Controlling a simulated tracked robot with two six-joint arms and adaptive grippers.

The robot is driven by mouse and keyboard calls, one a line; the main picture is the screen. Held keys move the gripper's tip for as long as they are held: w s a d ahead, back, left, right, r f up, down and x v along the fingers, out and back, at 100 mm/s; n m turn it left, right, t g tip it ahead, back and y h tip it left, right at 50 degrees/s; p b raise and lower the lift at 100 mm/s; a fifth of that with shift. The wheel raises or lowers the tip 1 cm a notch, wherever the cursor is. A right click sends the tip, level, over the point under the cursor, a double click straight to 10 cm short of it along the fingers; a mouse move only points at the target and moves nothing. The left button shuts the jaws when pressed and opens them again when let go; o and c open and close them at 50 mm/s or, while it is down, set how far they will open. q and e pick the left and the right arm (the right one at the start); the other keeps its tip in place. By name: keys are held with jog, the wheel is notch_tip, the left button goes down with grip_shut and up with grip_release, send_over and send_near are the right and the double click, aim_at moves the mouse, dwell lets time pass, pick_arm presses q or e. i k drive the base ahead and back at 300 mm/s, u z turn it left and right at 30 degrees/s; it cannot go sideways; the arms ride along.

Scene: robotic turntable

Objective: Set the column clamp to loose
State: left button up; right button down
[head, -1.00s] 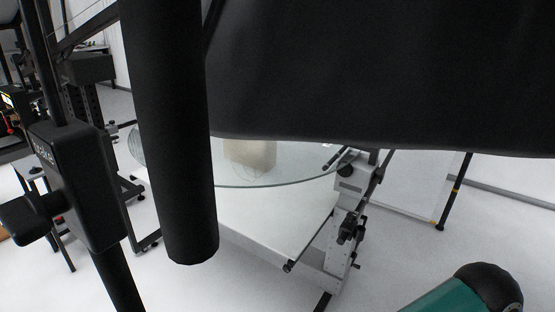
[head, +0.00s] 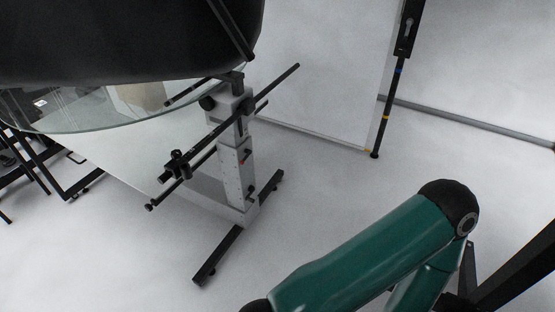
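A white and grey column (head: 233,172) stands on a black foot beside the round glass turntable plate (head: 105,118). A black clamp block (head: 177,162) sits on a long black rod at the column. I cannot tell which of these is the column clamp, or whether it is loose or tight. Neither gripper is in view; only a teal arm link of mine shows at the lower right.
A large black shade (head: 130,35) covers the upper left and hides part of the turntable. A pale panel (head: 320,75) and a black stand pole (head: 388,105) are behind the column. Black foot bars (head: 222,255) lie on the floor. The white floor right of the column is clear.

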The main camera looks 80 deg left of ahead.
aim_at(249, 151)
jog(key=z, duration=0.25)
jog(key=i, duration=0.35)
jog(key=u, duration=2.9)
jog(key=i, duration=0.5)
jog(key=z, duration=0.25)
jog(key=k, duration=0.5)
jog(key=u, duration=0.35)
jog(key=i, duration=0.4)
jog(key=z, duration=0.3)
